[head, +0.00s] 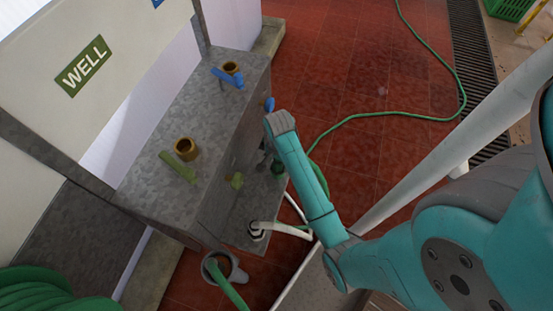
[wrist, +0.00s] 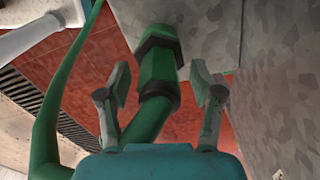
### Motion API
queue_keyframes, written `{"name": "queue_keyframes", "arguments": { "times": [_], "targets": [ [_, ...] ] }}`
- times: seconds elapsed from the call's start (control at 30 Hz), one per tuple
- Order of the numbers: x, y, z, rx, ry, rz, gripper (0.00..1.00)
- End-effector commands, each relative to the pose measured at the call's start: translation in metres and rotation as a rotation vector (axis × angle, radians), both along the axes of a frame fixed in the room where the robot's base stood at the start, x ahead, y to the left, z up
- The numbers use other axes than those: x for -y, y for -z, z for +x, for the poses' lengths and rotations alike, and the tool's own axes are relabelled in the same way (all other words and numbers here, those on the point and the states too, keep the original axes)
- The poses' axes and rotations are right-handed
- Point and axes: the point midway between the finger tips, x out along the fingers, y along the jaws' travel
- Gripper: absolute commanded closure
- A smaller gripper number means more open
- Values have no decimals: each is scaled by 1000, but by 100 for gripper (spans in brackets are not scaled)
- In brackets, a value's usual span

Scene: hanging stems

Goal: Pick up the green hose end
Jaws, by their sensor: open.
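The green hose end (wrist: 158,72), a green fitting with a dark collar, lies between the open fingers of my gripper (wrist: 161,82) in the wrist view. One finger is on each side, with visible gaps. The fitting's far end is against or just in front of a grey speckled surface; I cannot tell whether it is attached. The hose (wrist: 143,122) runs back from it toward my wrist. In the head view a dark green piece (head: 278,167) shows beside my arm, probably this end. My gripper's fingers are hidden there.
A grey metal stand (head: 215,105) carries brass outlets with green (head: 178,166) and blue (head: 227,78) levers. A WELL sign (head: 84,66) hangs above. A white hose (head: 280,228) and a grey ring holder (head: 238,274) are below. A green hose (head: 445,62) crosses the red tiles.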

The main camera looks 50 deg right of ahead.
Motion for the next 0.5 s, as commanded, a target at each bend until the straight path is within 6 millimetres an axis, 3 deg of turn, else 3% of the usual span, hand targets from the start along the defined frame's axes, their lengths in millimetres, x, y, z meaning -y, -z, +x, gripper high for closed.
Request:
{"name": "queue_keyframes", "arguments": {
  "times": [0.33,0.5],
  "targets": [
    [-4,9,-5,0,2,0,35],
    [-4,9,-5,1,2,0,75]
  ]
}}
